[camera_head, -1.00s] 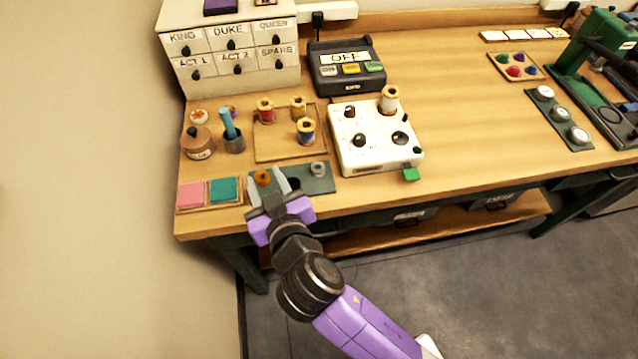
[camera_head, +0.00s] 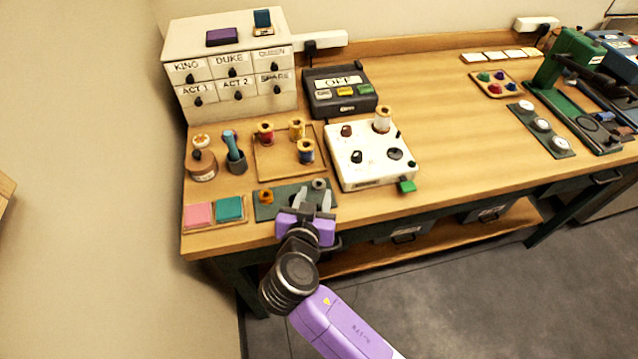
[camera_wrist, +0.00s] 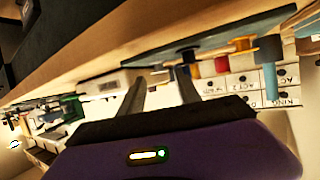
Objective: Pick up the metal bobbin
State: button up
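The metal bobbin (camera_head: 319,184), small and grey, stands at the right end of a dark green mat (camera_head: 283,203) near the table's front edge. An orange bobbin (camera_head: 265,196) stands at the mat's left end. My gripper (camera_head: 313,197) is open and empty, at the mat's front right. Its fingers point toward the metal bobbin, which appears just beyond them; the exact gap is unclear. In the wrist view, the open fingers (camera_wrist: 160,76) show against the tilted scene.
A wooden tray (camera_head: 270,164) with several thread spools lies behind the mat. A white knob panel (camera_head: 372,174) stands to the right, close behind my gripper. Pink (camera_head: 199,214) and teal (camera_head: 230,208) pads lie left.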

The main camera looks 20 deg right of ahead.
aim_at(319, 181)
jog(key=shift+p+x, duration=0.55)
jog(key=shift+x, duration=1.65)
jog(key=shift+r, duration=0.1)
grip_shut()
jog(key=shift+r, duration=0.2)
